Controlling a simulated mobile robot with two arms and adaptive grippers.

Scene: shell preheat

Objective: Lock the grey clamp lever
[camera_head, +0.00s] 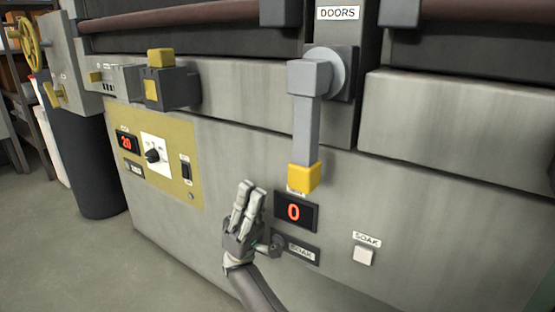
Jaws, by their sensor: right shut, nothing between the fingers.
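The grey clamp lever (306,130) hangs straight down from its round pivot on the oven front, under a DOORS label (338,13). Its lower end is a yellow tip (304,178). My right gripper (249,190) is in front of the oven's lower panel, to the left of the yellow tip and apart from it in the picture. Its fingers point up, are shut and hold nothing. My left gripper is not in view.
Below the lever are a red display (295,212) reading 0 and a SOAK button (362,256). A control panel (187,146) with a display reading 20 is at left. A grey block with yellow parts (172,86) juts out above it. A dark bin (88,165) stands farther left.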

